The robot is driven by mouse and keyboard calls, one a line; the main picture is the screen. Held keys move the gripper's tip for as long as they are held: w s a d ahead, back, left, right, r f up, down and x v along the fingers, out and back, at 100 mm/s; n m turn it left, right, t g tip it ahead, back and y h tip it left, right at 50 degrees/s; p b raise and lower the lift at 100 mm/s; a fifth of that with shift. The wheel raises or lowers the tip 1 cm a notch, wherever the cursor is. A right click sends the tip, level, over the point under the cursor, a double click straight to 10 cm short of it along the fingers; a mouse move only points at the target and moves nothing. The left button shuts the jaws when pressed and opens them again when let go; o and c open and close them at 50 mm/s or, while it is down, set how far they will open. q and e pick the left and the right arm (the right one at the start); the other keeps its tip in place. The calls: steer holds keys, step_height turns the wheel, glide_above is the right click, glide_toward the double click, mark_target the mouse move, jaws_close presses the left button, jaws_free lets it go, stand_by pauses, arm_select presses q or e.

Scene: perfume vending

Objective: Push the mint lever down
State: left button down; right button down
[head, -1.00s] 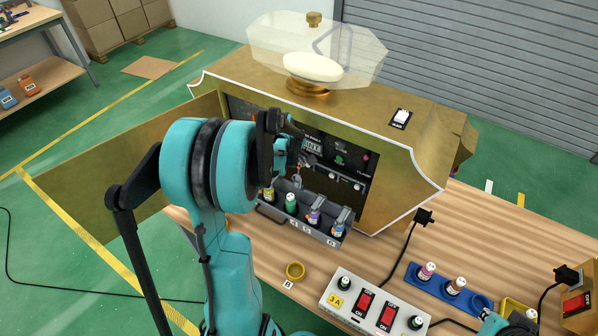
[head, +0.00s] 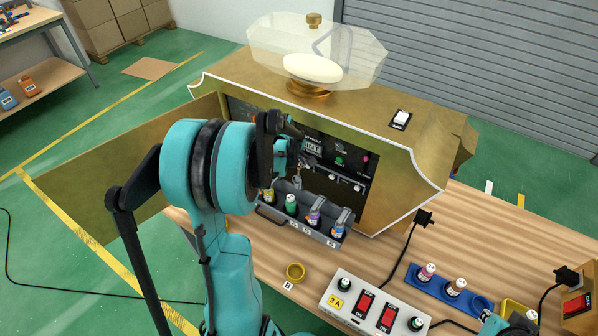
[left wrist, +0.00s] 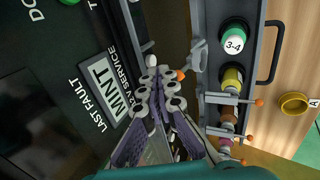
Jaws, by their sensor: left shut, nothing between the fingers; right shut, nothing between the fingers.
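The bottle rack (head: 300,230) stands at the foot of the dark machine panel. A green bottle (head: 291,204) sits in it and shows in the left wrist view as a green cap marked 3-4 (left wrist: 233,40). A grey lever (left wrist: 198,57) with an orange tip, apparently the mint lever, stands raised beside this bottle; it also shows in the head view (head: 297,183). My left gripper (left wrist: 160,85) is shut and empty, its fingertips close by the orange tip. Whether they touch is unclear. My right gripper is not in view.
Other rack bottles have grey levers lying across them, including one by the purple bottle (head: 313,215). The panel screen (left wrist: 105,85) reads MINT. A yellow ring (head: 295,271), a switch box (head: 350,292) and a blue tray (head: 440,288) sit on the wooden table in front.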

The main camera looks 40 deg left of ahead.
mark_target(297, 179)
arm_select(q)
steer(key=shift+s, duration=0.15)
steer(key=shift+s+d, duration=0.15)
steer(key=shift+s, duration=0.6)
steer(key=shift+s+f, duration=0.1)
steer(key=shift+s, duration=0.75)
steer(key=shift+s+d+f, duration=0.15)
steer(key=shift+s+f, duration=0.05)
steer(key=shift+s, duration=0.5)
steer(key=shift+b, duration=0.3)
